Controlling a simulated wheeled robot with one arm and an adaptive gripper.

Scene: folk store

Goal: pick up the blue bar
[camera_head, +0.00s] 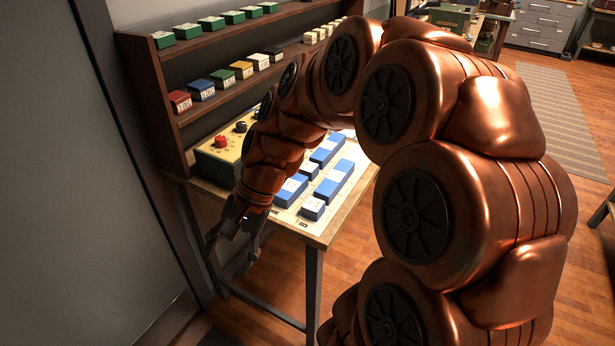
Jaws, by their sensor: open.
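A long blue bar (334,182) lies toward the right side. Another blue bar (327,150) lies farther back, and a third blue bar (291,190) lies nearest my wrist, partly hidden by it. I cannot tell which one the task names. My gripper (240,246) points down at the table's front left edge, left of the bars and apart from them. It is open and looks empty. My copper arm hides part of the table.
A yellow box (219,156) with red and black knobs stands at the left. A wooden shelf (166,72) with coloured boxes rises behind. A grey wall (60,180) is close on the left.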

